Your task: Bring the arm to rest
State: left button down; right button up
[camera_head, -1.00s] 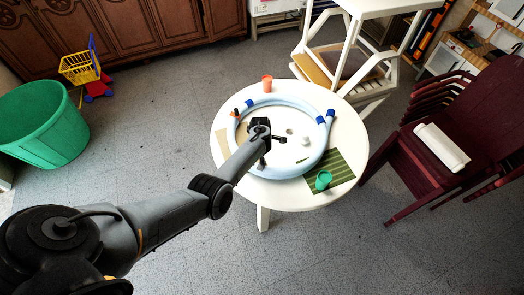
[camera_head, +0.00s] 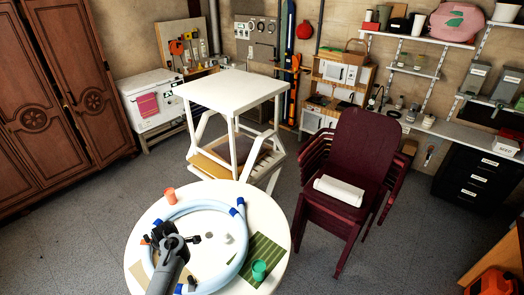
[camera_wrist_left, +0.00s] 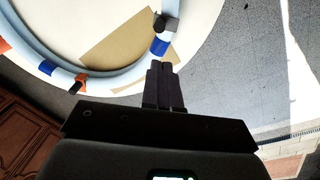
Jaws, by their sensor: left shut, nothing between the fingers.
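My left arm comes in from the bottom of the head view, and its gripper (camera_head: 166,237) is over the left part of the round white table (camera_head: 275,215). In the left wrist view the black fingers (camera_wrist_left: 163,72) are together, with nothing between them. They point towards a blue cuff (camera_wrist_left: 158,46) on the light blue hose (camera_wrist_left: 60,72); whether they touch it I cannot tell. The hose also shows in the head view as a ring (camera_head: 243,232) on the table. My right gripper is not in view.
An orange cup (camera_head: 169,195), a green cup (camera_head: 259,270) and a striped green mat (camera_head: 268,250) are on the table. A white stand (camera_head: 232,90) is behind it. Stacked maroon chairs (camera_head: 355,150) stand to the right. Open grey floor (camera_head: 75,235) lies to the left.

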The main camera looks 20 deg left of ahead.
pick_arm(q)
jog(key=s+d+f+m+g+p, duration=0.1)
jog(key=s+f, duration=0.2)
jog(key=s, duration=0.4)
jog(key=s+f+m+g+y+p, duration=0.1)
jog(key=s+f, duration=0.2)
jog(key=s, duration=0.4)
jog(key=s+d+f+m+g+p, duration=0.1)
jog(key=s+f+p, duration=0.15)
jog(key=s, duration=0.45)
jog(key=s+d+r+m+t+p, duration=0.2)
jog(key=s+d+r+m+t, duration=0.1)
jog(key=s+d+r+m, duration=0.75)
jog(key=w+d+r+m+t+h, duration=0.1)
jog(key=w+d+r+m, duration=0.1)
jog(key=d+r+m, duration=0.3)
jog(key=w+d+r+m+t, duration=0.1)
jog(key=d+r+m, duration=0.4)
jog(key=r, duration=0.5)
jog(key=shift+w+r+m+t+h, duration=0.3)
jog(key=shift+w+m+t+h, duration=0.15)
jog(key=shift+m, duration=0.4)
